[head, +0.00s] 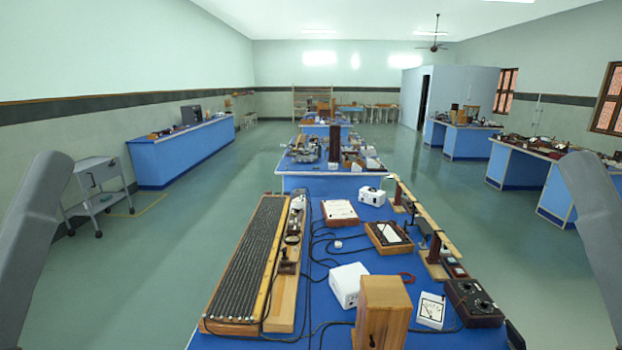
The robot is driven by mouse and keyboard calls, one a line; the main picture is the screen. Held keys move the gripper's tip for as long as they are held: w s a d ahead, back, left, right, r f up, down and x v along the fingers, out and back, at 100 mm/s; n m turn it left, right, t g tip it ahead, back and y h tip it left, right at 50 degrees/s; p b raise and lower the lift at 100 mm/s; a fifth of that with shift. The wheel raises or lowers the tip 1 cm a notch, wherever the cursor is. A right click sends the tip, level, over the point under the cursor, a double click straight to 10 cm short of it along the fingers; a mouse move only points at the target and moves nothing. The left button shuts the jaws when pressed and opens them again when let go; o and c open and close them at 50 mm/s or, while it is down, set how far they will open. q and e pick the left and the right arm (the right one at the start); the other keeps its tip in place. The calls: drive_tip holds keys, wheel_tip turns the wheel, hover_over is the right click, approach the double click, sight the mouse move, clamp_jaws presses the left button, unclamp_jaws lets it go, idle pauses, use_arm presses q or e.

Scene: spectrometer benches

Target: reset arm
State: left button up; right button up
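Only grey links of my two arms show, one at the left edge and one at the right edge of the head view. Neither gripper is in the picture, so I cannot see their fingers or whether they hold anything. Both visible arm links stand out to the sides of the blue bench (335,187) in front of me, and neither is seen touching anything on it.
The bench carries a long wired board (245,262), a wooden box (382,312), a white box (348,284), meters and loose black cables. A grey trolley (100,178) stands left. More blue benches line both sides. Green floor (170,255) is clear on either side.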

wheel_tip(320, 180, up, 25)
drive_tip(key=p, duration=2.2)
drive_tip(key=shift+r, duration=0.1)
